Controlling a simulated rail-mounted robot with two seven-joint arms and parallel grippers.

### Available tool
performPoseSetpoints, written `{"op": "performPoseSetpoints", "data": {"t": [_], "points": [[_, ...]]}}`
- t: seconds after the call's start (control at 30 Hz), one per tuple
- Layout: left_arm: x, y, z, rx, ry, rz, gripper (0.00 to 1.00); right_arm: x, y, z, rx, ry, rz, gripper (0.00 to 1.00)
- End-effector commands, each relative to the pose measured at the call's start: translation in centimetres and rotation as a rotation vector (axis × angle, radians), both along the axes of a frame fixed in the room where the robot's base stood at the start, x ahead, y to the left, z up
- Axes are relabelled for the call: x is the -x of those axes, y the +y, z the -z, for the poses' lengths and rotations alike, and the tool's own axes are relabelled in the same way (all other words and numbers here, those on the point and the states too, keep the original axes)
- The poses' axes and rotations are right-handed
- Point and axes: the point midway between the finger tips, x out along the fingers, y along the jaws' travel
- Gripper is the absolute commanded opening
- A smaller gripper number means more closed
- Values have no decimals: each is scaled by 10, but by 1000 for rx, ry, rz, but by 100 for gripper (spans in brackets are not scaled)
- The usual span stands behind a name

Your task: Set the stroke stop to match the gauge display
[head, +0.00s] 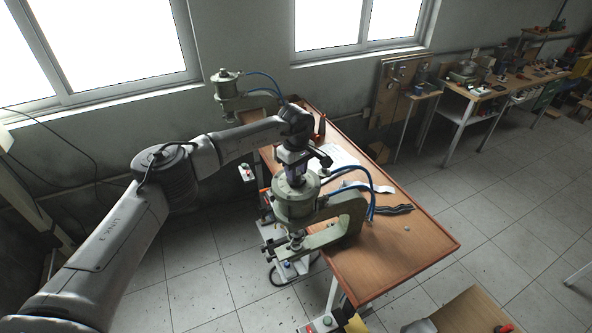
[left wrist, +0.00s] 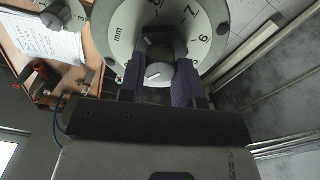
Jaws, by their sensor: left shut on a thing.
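The near pneumatic press (head: 345,222) is pale green and stands at the table's front left. Its round top cylinder (head: 296,208) carries a white dial (left wrist: 120,38) marked in mm, with 6, 7 and 8 legible in the left wrist view. A grey round stop knob (left wrist: 159,73) with a light pointer line sits at the dial's centre. My left gripper (head: 295,180) points down over the cylinder; its purple fingers (left wrist: 158,80) are shut on the knob from both sides. The fingers cover part of the dial. I cannot make out a gauge reading. My right gripper is out of view.
A second similar press (head: 227,88) stands at the far left, near the wall. The wooden table (head: 405,245) bears blue hoses (head: 372,196), white paper (head: 340,157) and dark strips (head: 392,209). A smaller numbered dial (left wrist: 62,14) shows at upper left. The table's right front is mostly clear.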

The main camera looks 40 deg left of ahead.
Motion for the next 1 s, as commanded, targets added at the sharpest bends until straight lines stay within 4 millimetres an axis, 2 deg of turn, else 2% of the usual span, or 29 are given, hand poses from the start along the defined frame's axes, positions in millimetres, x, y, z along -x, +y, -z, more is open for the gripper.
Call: {"op": "performPoseSetpoints", "data": {"t": [0.03, 0.2, 0.57, 1.0], "points": [[0, 0, 0, 0, 1, 0, 21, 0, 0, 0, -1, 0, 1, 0], [0, 0, 0, 0, 1, 0, 7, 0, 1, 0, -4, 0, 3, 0], [0, 0, 0, 1, 1, -94, 7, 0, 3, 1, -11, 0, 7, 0], [0, -1, -1, 2, 0, -485, 7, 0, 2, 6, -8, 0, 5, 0]]}}
